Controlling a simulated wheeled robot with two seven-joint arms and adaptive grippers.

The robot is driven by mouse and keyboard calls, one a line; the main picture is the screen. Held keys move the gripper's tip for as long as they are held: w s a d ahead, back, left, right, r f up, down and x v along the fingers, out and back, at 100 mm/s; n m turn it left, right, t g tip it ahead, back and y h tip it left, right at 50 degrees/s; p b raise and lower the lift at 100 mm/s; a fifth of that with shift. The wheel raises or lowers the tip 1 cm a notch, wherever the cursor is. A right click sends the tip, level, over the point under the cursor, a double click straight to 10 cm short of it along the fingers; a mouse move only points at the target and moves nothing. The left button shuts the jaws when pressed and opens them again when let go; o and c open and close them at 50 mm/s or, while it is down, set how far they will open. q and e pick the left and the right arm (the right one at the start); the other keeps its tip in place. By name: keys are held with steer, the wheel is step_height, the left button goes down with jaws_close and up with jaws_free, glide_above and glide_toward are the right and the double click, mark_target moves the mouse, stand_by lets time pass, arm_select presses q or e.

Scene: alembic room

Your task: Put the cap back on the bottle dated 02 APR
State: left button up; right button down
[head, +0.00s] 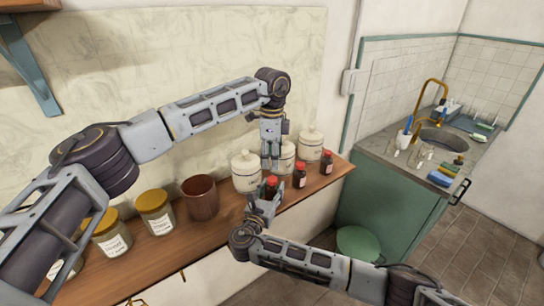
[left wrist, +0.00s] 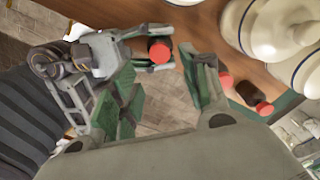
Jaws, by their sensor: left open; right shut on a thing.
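A small dark bottle with a red top (head: 271,181) stands at the shelf's front edge; it also shows in the left wrist view (left wrist: 159,52). My right gripper (head: 266,200) is shut on this bottle from the front. My left gripper (head: 271,163) points down just above the red top, its fingers open and apart around empty space. Two more dark bottles with red caps, a middle one (head: 299,176) and a right one (head: 327,163), stand along the shelf to the right. The labels are too small to read, so I cannot tell which is dated 02 APR.
A white lidded jar (head: 246,171) stands close behind the held bottle, with another white jar (head: 310,144) to the right. A brown pot (head: 200,198) and labelled jars (head: 155,211) line the wooden shelf (head: 180,250) to the left. A sink counter (head: 400,160) is at right.

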mark_target(272, 179)
arm_select(q)
steer(key=shift+f, duration=0.1)
stand_by(0.4)
steer(key=shift+f, duration=3.9)
jaws_close()
